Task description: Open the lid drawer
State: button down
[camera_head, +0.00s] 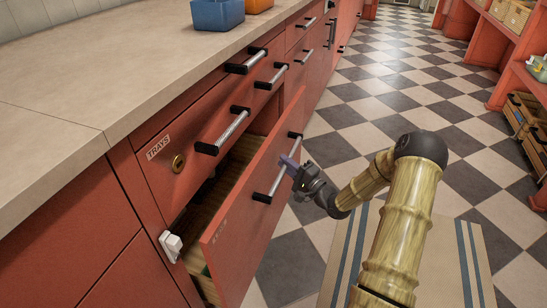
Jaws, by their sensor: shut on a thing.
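The red lower drawer (250,205) is pulled out from the cabinet, with its wooden inside showing between the front panel and the frame. Faint lettering on its front is too small to read. Its long bar handle (278,181) runs along the front panel. My gripper (289,168) is at the middle of this handle, with its fingers shut on it. The fingers hide part of the bar. Most of the drawer's contents are hidden behind its front.
A closed drawer labelled TRAYS (180,150), with a brass lock, sits above. A white latch (172,245) is on the frame. Blue (217,14) and orange bins stand on the counter (110,80). A striped mat (445,255) covers the floor at right; checkered floor (400,90) is clear beyond.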

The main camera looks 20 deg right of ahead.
jog(key=s+d+p, duration=0.6)
jog(key=s+d, duration=0.5)
jog(key=d, duration=0.4)
jog(key=shift+f, duration=0.15)
jog(key=c, duration=1.4)
grip_release()
jog(key=shift+o, duration=0.2)
jog(key=p+v, duration=0.4)
jog(key=v, duration=1.3)
jog(key=shift+d, duration=0.2)
jog(key=shift+s, duration=0.15)
